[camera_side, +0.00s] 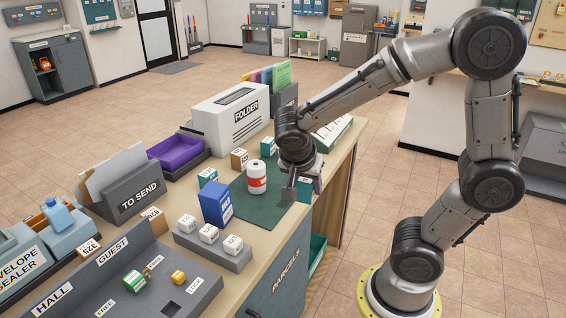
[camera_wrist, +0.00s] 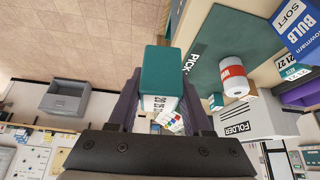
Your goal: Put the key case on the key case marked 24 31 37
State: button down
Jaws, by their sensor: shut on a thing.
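My gripper (camera_side: 292,190) is over the right edge of the counter, beside the dark green mat (camera_side: 262,217). It is shut on a teal key case (camera_wrist: 163,72) with a white numbered label, which fills the middle of the wrist view between the two fingers. The label's numbers are too small to read surely. On the counter stand other key cases: a teal one (camera_side: 207,177), a brown one (camera_side: 239,158) and another teal one (camera_side: 268,147). I cannot read 24 31 37 on any of them.
A white bottle with a red band (camera_side: 256,177) stands on the mat, near a blue bulb box (camera_side: 215,203). A grey block with white cubes (camera_side: 212,247) is in front. The white folder box (camera_side: 229,117) and purple tray (camera_side: 178,152) stand behind.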

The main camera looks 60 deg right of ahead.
jog(key=w+a+r+n+t+y, duration=0.1)
jog(key=w+a+r+n+t, duration=0.15)
jog(key=w+n, duration=0.45)
jog(key=w+d+r+n+t+y, duration=0.1)
jog(key=w+d+r, duration=0.2)
jog(key=w+d, duration=0.35)
jog(key=w+d+r+n+t+y, duration=0.1)
jog(key=w+d+r+n, duration=0.1)
jog(key=w+d, duration=0.45)
jog(key=s+d+f+m+g+h, duration=0.1)
jog(key=s+d+m, duration=0.1)
jog(key=d, duration=1)
send_near(266, 137)
jog(key=shift+w+d+f, duration=0.25)
jog(key=shift+w+d, duration=0.3)
jog(key=shift+d, duration=0.05)
jog(key=shift+x, duration=0.8)
jog(key=shift+w+f, duration=0.15)
jog(key=shift+f, duration=1.3)
